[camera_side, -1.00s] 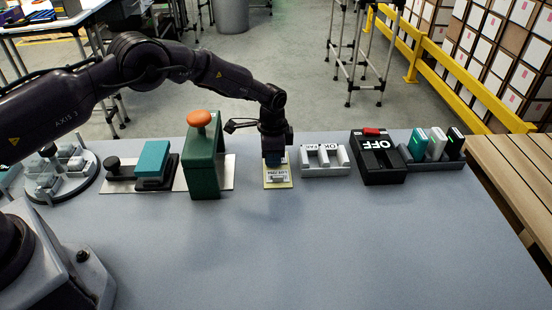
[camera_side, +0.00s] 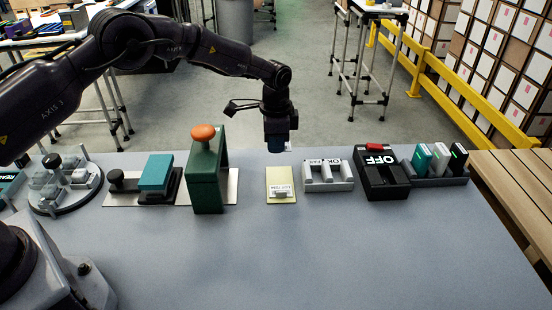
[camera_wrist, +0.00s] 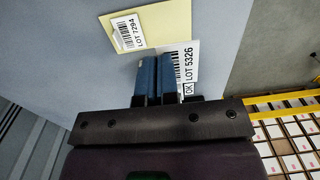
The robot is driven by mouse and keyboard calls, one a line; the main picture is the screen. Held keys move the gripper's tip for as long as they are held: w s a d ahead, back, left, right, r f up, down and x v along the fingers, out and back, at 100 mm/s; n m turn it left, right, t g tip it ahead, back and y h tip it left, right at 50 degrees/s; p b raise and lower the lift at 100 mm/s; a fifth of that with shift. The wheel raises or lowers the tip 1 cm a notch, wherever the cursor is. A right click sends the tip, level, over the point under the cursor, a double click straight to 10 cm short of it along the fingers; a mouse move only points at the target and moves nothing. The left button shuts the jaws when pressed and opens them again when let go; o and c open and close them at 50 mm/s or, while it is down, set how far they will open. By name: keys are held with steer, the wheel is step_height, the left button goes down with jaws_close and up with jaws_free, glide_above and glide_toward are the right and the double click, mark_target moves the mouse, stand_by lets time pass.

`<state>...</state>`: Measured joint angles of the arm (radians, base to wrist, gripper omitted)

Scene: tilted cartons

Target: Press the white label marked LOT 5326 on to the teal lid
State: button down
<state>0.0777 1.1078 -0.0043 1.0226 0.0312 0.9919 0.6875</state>
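My gripper (camera_side: 279,147) hangs above the pale yellow sheet (camera_side: 280,174) in the side view, clear of it. In the wrist view its blue fingers (camera_wrist: 157,60) are close together, with the white label marked LOT 5326 (camera_wrist: 187,58) at them, apart from the sheet. The fingers hide part of this label; it cannot be made out in the side view. Another white label, LOT 7294 (camera_wrist: 129,32), lies on the sheet. A flat teal block (camera_side: 156,171), which looks like the teal lid, sits on a black base at the left, away from my gripper.
A green frame with an orange knob (camera_side: 206,170) stands between the teal block and the sheet. Right of the sheet are a grey holder (camera_side: 328,175), a black OFF box (camera_side: 382,178) and a rack (camera_side: 440,172) of small cartons. The table's front is clear.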

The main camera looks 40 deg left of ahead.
steer(key=s+a+r+n, duration=0.1)
steer(key=s+a+r, duration=0.1)
steer(key=a, duration=0.3)
steer(key=s+a+r+n, duration=0.1)
steer(key=s+a+r, duration=0.2)
steer(key=a, duration=0.3)
steer(key=s+a+r, duration=0.2)
steer(key=s+a, duration=0.1)
steer(key=a, duration=0.3)
steer(key=shift+s+r+n, duration=0.15)
steer(key=shift+r+n, duration=0.15)
steer(key=shift+n, duration=0.1)
steer(key=s+a, duration=0.3)
steer(key=s, duration=0.7)
steer(key=m, duration=0.2)
glide_above(150, 174)
steer(key=f, duration=0.3)
steer(key=shift+s+d+f, duration=0.1)
steer(key=shift+s+f, duration=0.05)
steer(key=shift+s, duration=0.05)
steer(key=shift+w+m, duration=0.2)
steer(key=shift+m, duration=0.2)
steer(key=shift+f, duration=3.25)
steer(key=shift+f, duration=0.25)
